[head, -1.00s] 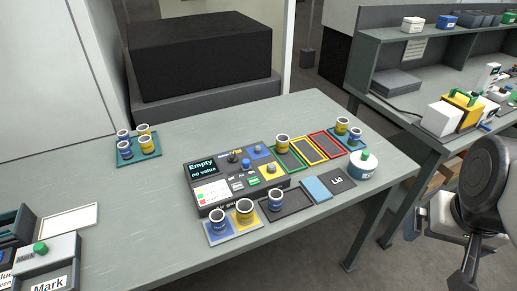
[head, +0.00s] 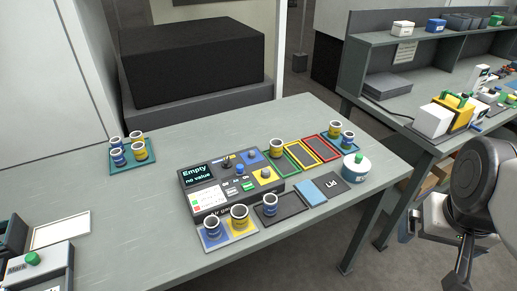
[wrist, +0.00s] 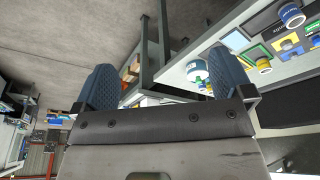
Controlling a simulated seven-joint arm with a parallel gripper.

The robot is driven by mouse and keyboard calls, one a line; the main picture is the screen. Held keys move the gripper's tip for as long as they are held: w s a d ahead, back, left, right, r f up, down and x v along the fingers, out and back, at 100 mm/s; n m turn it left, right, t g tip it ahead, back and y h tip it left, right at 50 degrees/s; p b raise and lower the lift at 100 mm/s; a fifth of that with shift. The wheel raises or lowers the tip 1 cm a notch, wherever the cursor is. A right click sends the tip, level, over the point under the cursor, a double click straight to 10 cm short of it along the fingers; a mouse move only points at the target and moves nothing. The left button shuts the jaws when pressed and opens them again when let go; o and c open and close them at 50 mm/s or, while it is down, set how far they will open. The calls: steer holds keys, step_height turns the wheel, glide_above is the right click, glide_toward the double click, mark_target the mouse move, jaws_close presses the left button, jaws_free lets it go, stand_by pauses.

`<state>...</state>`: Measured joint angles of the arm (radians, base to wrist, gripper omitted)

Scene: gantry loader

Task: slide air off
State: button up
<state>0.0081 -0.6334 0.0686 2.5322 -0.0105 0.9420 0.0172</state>
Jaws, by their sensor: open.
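The air gauge (head: 222,204) is a dark grey box on the table in the middle of the head view. Its screen (head: 196,174) reads "Empty no value". A small dark control (head: 228,161) stands on its top, beside a blue panel with a blue knob (head: 249,155) and a yellow panel with another knob (head: 265,173). I cannot tell which control is the air slide or how it is set. My gripper (wrist: 164,82) is open and empty in the wrist view, its blue fingers wide apart. It is off the table's right side, away from the gauge.
Ring-shaped parts in blue and yellow (head: 239,217) stand in front of the gauge. Green, yellow and red framed trays (head: 322,149) lie to its right, near a white pot with a green knob (head: 356,168). A teal tray (head: 120,168) holds several parts. The table's left middle is clear.

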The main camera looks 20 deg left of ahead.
steer(key=shift+c, duration=0.4)
